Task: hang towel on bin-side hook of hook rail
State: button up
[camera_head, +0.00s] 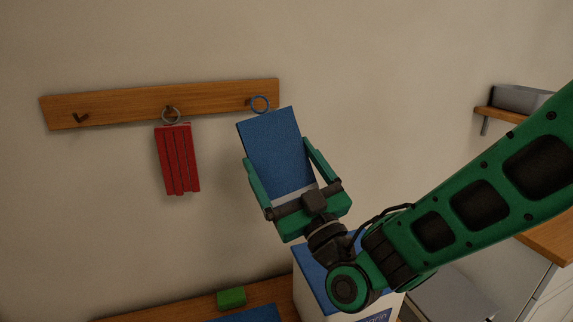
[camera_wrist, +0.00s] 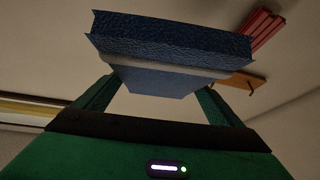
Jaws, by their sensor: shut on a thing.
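The blue towel (camera_head: 275,150) is in my gripper (camera_head: 281,160), which is shut on its sides. The towel is tilted and also fills the top of the wrist view (camera_wrist: 170,40). The wooden hook rail (camera_head: 210,97) is on the wall. The left hook (camera_head: 80,118) is bare.
A red slatted item (camera_head: 177,160) hangs by a grey ring from the middle hook. A white bin with a blue lid (camera_head: 312,275) stands below my gripper. A green block (camera_head: 231,298) lies on a wooden surface. A shelf (camera_head: 510,115) is at the right.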

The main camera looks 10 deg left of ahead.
jog(key=w+a+f, duration=0.2)
jog(key=w+a, duration=0.2)
jog(key=w, duration=0.2)
jog(key=shift+w, duration=0.4)
dwell(0.8)
jog(key=shift+f, duration=0.15)
dwell(0.5)
jog(key=o, duration=0.9)
